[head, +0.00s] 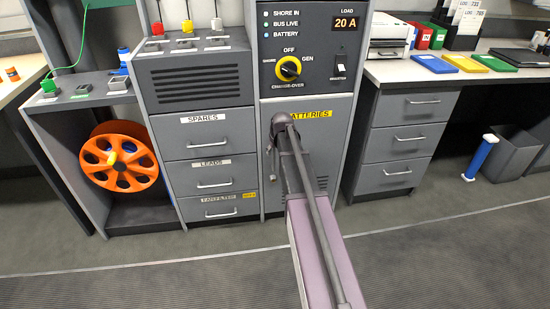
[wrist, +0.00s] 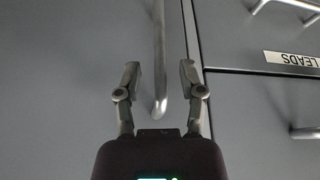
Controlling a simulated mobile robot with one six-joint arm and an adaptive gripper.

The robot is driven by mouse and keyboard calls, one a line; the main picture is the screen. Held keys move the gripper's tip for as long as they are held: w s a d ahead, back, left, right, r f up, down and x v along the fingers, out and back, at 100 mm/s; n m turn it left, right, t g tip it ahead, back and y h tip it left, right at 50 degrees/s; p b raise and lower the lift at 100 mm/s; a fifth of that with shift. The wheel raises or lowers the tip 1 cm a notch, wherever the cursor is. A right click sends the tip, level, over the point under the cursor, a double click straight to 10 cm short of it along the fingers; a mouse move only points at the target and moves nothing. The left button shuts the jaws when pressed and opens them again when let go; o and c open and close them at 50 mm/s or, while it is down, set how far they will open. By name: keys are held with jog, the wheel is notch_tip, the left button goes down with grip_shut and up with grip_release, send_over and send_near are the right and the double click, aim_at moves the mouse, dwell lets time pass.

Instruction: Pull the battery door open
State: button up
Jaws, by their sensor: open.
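The battery door (head: 335,135) is the grey panel with the yellow BATTERIES label, under the change-over panel in the head view. It looks shut, flush with the cabinet front. My arm covers its middle. In the wrist view the grey door face (wrist: 70,80) fills the left, and its vertical bar handle (wrist: 159,50) runs down from the top edge. My gripper (wrist: 160,80) is open, with one finger on each side of the handle's lower end. Gaps show between both fingers and the bar. In the head view my arm hides the fingers.
Drawers marked SPARES, LEADS (head: 212,173) and FARFILTER adjoin the door on the left. An orange cable reel (head: 120,160) stands further left. A desk drawer unit (head: 400,140) is to the right, with a grey bin (head: 510,155) beyond. The floor in front is clear.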

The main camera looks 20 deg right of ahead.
jog(key=shift+b+x, duration=0.65)
jog(key=shift+x, duration=0.4)
grip_shut()
jog(key=shift+s+d, duration=0.1)
jog(key=shift+d, duration=0.05)
jog(key=shift+s, duration=0.15)
